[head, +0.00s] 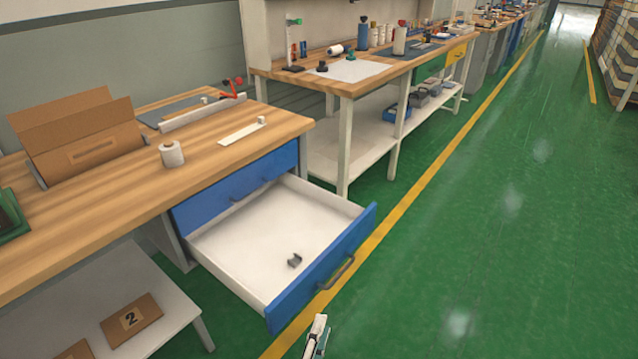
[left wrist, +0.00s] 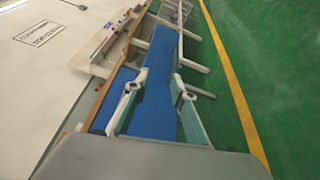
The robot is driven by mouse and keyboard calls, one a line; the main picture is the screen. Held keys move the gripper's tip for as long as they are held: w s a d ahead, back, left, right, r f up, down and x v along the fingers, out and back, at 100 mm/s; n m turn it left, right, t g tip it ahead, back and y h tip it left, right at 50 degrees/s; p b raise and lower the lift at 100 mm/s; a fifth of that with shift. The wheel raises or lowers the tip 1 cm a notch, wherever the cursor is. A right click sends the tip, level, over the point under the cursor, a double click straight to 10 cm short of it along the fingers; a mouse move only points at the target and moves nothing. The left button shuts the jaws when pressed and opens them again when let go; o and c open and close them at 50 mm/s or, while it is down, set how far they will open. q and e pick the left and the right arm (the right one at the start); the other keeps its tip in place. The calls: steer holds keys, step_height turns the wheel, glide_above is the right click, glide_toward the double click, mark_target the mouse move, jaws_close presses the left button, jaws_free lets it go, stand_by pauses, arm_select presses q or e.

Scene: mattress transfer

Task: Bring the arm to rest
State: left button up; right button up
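My left gripper (head: 316,338) shows at the bottom edge of the head view, small and cut off by the frame. It is over the green floor, to the right of and nearer than the open drawer's front. In the left wrist view its two fingers (left wrist: 157,100) stand apart with nothing between them, so it is open and empty. Blue surfaces and part of the green floor show beyond the fingers. The rest of my left arm is hidden in the head view. My right gripper is in neither view.
A blue-fronted drawer (head: 325,272) stands pulled out from the wooden workbench (head: 75,235), with a small grey part (head: 294,260) inside. A cardboard box (head: 90,150) and a white roll (head: 172,153) stand on the bench. The green floor (head: 480,230) at right is clear.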

arm_select(q)
steer(key=s+a+m+g+y+p, duration=0.2)
steer(key=s+a+m+g+p, duration=0.4)
steer(key=s+a+m, duration=1.2)
steer(key=a+m+p, duration=0.2)
steer(key=m, duration=0.1)
steer(key=shift+a+f+g+p, duration=0.25)
steer(key=shift+f+g+p, duration=0.05)
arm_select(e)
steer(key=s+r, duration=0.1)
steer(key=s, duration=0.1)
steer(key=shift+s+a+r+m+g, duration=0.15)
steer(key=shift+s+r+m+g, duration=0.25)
